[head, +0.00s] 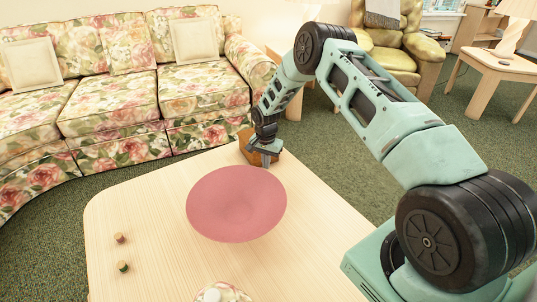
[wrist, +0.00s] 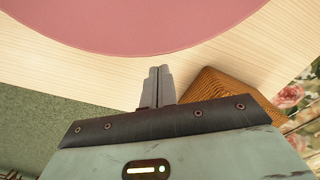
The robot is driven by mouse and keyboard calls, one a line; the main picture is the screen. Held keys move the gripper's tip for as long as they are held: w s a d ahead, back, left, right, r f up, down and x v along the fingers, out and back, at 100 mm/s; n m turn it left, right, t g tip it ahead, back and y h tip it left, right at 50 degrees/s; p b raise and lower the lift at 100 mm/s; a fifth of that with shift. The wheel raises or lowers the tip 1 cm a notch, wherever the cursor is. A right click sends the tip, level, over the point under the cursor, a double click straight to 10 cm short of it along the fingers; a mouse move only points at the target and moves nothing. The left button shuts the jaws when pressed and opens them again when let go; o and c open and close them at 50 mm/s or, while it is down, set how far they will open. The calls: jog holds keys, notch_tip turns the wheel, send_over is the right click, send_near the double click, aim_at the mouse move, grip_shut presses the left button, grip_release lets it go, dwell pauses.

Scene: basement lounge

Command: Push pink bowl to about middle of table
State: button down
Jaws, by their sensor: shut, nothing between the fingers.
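The pink bowl (head: 237,204) is wide and round and sits on the pale wooden table (head: 150,195), around the table's middle width and toward its far edge. In the wrist view the bowl (wrist: 140,22) fills the top of the picture. My gripper (head: 267,163) is just beyond the bowl's far rim, near the table's far edge. In the wrist view my gripper (wrist: 158,72) has its two fingers together and empty, with a small strip of table between the fingertips and the rim. Nothing hides the bowl in the head view.
A brown woven box (head: 258,147) stands beside my gripper at the far table edge; it also shows in the wrist view (wrist: 225,90). A patterned round item (head: 222,293) is at the front. A floral sofa (head: 110,100) stands behind.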

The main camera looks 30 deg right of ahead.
aim_at(261, 173)
jog(key=shift+s+a, duration=0.6)
jog(key=shift+a, duration=0.15)
jog(key=shift+s+a+p, duration=0.3)
jog(key=shift+s+a, duration=0.1)
jog(key=shift+a, duration=0.25)
jog(key=shift+s+a+p, duration=0.25)
jog(key=shift+s+a, duration=0.15)
jog(key=shift+a, duration=0.2)
jog(key=shift+w+d, duration=0.1)
jog(key=shift+d, duration=0.05)
